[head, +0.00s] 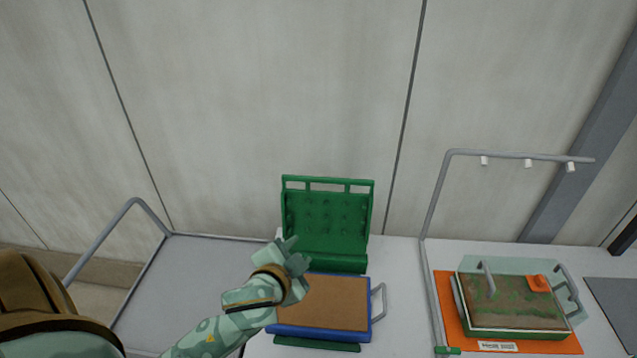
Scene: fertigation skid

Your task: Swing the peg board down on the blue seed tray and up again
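The green peg board (326,224) stands raised and close to upright behind the blue seed tray, its rows of pegs facing me. It has a slotted bar along its top edge. The blue seed tray (320,333) is filled level with brown soil and lies on a green base with a grey handle (378,302) at its right side. My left gripper (294,252) is in front of the board's lower left corner, above the tray's back left corner. Its fingers look apart with nothing between them. It hides part of the board and tray. My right gripper is out of view.
To the right, a planted tray (515,304) with a clear lid sits on an orange mat (450,297) under a grey pipe frame with nozzles (520,156). A grey railed surface (200,275) lies at the left. White table is bare between the trays.

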